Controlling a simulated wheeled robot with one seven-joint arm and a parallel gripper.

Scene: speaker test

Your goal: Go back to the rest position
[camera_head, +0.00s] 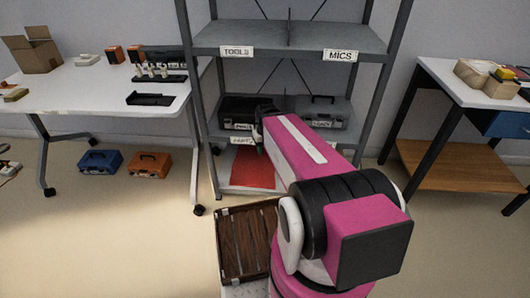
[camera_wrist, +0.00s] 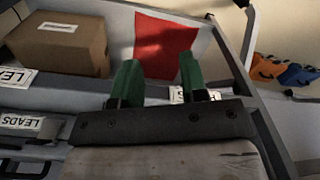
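My pink arm reaches forward to the metal shelf rack (camera_head: 290,40). My gripper (camera_head: 262,136) is at the rack's lower part, mostly hidden behind my own arm in the head view. In the wrist view the two green fingers of my gripper (camera_wrist: 159,75) stand apart with nothing between them. A red sheet (camera_wrist: 165,42) lies beyond the fingertips. It also shows on the rack's bottom shelf in the head view (camera_head: 252,168).
A cardboard box (camera_wrist: 62,45) is left of the fingers in the wrist view. A wooden crate (camera_head: 240,240) is close beside my arm. A white table (camera_head: 95,97) is left, another table (camera_head: 440,72) right. Toolboxes (camera_head: 150,165) lie on the floor.

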